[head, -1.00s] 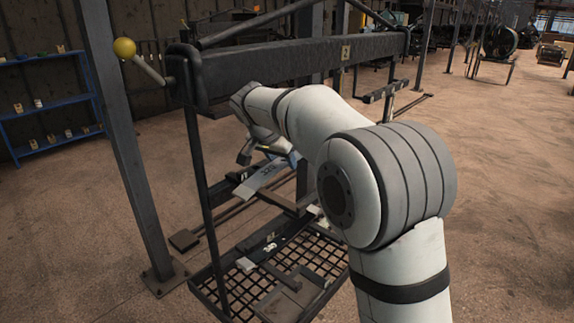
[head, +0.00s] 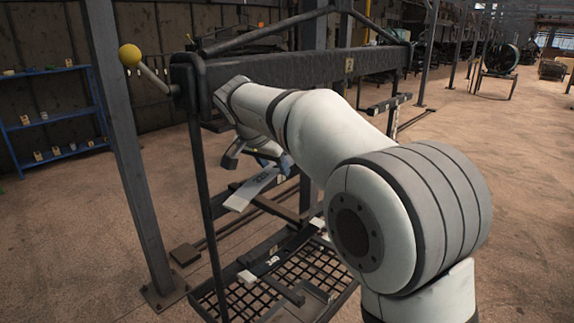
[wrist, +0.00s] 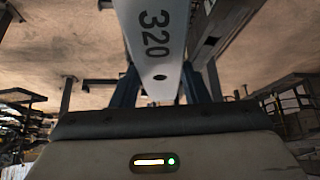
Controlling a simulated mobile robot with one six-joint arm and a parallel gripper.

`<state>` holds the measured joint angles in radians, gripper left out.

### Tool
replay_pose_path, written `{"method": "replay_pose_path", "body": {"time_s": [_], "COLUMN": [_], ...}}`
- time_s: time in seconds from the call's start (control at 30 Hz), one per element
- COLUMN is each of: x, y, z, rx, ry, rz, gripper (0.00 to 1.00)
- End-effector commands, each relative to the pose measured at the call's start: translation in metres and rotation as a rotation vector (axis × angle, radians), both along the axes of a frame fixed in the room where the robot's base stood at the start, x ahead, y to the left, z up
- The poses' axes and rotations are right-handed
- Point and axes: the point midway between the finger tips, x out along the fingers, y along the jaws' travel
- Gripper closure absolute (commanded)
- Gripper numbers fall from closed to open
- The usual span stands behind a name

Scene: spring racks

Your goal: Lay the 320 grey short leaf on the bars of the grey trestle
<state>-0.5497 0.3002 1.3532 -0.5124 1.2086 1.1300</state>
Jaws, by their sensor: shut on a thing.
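The grey short leaf (head: 251,190), a flat pale strip marked 320, hangs tilted from my gripper (head: 262,163). In the wrist view its number shows on the leaf (wrist: 152,30), and its near end, with a dark hole, sits between the blue fingers of my gripper (wrist: 160,88). The gripper is shut on the leaf. Dark bars (head: 278,211) lie below and behind the leaf in the head view. I cannot tell whether these belong to the grey trestle, or whether the leaf touches them. My arm hides part of that area.
A heavy dark beam (head: 300,68) spans above my gripper, with a yellow-knobbed lever (head: 130,55) at its left end. A mesh tray (head: 318,268) below holds a dark piece marked 340 (head: 272,262). A steel post (head: 130,150) and blue shelf (head: 55,118) stand left.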

Motion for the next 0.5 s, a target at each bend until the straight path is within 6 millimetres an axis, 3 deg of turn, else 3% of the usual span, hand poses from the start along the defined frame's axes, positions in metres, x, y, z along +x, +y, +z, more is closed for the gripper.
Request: {"method": "replay_pose_path", "body": {"time_s": [0.3,0.5], "x": [-0.068,-0.099], "y": [0.034,0.050], "z": [-0.001,0.000], "rx": [0.002,0.002], "ry": [-0.005,-0.003], "rz": [0.005,0.002], "gripper": [1.00,1.00]}}
